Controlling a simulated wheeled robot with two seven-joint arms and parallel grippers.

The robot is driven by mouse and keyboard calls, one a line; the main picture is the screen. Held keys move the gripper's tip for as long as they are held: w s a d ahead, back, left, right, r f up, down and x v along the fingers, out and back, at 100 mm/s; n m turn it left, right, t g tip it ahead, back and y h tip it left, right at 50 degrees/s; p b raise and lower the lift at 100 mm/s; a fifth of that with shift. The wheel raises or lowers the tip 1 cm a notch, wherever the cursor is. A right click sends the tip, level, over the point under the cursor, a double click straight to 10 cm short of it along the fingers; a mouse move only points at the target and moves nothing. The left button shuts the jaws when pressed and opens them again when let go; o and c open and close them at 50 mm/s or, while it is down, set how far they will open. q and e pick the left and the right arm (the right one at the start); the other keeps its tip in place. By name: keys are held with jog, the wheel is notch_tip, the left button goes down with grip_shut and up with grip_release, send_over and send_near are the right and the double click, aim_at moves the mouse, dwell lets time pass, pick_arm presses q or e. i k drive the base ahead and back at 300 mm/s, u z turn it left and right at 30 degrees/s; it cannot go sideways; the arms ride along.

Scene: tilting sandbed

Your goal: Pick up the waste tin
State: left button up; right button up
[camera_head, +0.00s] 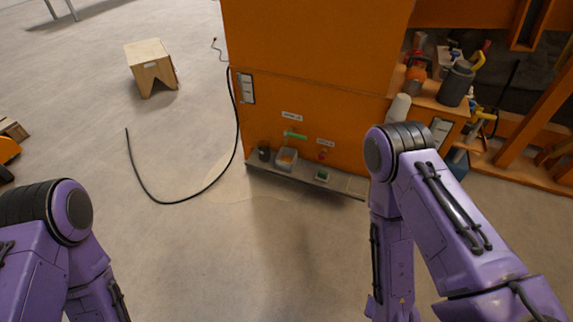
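A small dark open tin (264,153) stands upright at the left end of the low grey ledge (310,177) on the orange cabinet's front. It may be the waste tin; no label on it is readable. A larger dark grey cylinder (456,85) stands on the orange bench at the right. My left arm shows at the lower left and my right arm at the lower right, both with forearms pointing down. Both grippers are below the picture, so their state is hidden. Neither visible arm part touches the small tin.
The orange cabinet (310,60) stands behind. A black hose (185,199) curves over the floor. A wooden stool (151,66) stands far left. Floor before the ledge is clear.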

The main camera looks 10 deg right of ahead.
aim_at(285, 160)
jog(key=k, duration=0.65)
jog(key=u, duration=0.15)
jog(key=i, duration=1.9)
jog(key=z, duration=1.45)
jog(key=i, duration=0.45)
jog(key=z, duration=0.35)
